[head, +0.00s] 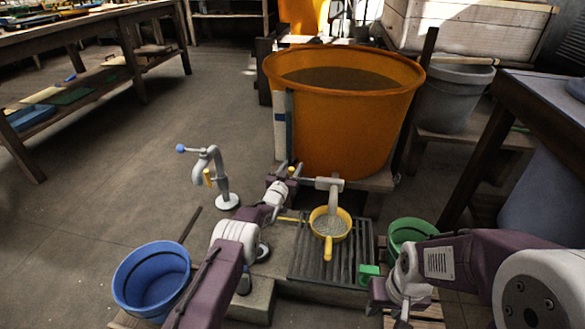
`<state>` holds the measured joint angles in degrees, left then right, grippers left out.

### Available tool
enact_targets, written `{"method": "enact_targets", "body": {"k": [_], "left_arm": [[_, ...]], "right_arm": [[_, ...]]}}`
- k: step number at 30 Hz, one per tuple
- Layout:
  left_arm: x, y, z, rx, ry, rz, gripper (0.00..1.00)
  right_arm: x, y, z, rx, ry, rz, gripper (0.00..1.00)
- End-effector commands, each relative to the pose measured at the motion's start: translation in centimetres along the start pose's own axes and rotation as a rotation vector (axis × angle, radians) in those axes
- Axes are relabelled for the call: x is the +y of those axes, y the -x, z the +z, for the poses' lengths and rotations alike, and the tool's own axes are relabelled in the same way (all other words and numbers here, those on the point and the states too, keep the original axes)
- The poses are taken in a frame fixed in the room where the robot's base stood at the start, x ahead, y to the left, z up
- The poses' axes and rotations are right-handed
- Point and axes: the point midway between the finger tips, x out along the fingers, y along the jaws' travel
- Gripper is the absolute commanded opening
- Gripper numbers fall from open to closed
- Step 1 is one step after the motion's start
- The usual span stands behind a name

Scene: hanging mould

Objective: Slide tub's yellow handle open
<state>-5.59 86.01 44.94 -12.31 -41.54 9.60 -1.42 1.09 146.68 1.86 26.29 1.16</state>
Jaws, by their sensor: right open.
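The large orange tub (345,125) stands upright at the centre, with a dark surface inside. A grey spout (330,184) sticks out low at its front and bends down. A small yellow handle (292,170) shows left of the spout. My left gripper (287,172) is at this handle. Its fingers partly hide the handle, and whether they are closed on it is too small to tell. A yellow strainer (330,238) with grey content lies under the spout, its handle toward me. My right gripper (402,319) is open at the bottom edge, near the green block (369,273).
A slatted grate (305,257) lies under the strainer. A blue bucket (152,280) is at lower left, a green bucket (410,233) right of the grate. A grey tap (213,175) stands left of my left arm. The floor at left is clear.

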Motion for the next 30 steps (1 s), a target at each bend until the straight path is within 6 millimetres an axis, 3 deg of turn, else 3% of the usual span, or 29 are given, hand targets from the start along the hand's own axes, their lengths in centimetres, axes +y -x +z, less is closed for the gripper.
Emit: {"method": "enact_targets", "body": {"k": [5, 10, 30], "left_arm": [[0.1, 0.5, -0.4, -0.002, 0.0, 0.001, 0.43], [0.0, 2.5, -1.0, -0.004, 0.001, -0.001, 0.43], [-0.1, 6.4, -0.8, -0.002, 0.0, -0.001, 0.43]], "right_arm": [[0.0, 1.0, -0.1, 0.0, 0.0, 0.0, 0.43], [-0.1, 4.2, -0.4, 0.0, 0.0, 0.0, 0.43], [-0.3, 16.3, -1.7, 0.0, 0.0, 0.0, 0.43]]}}
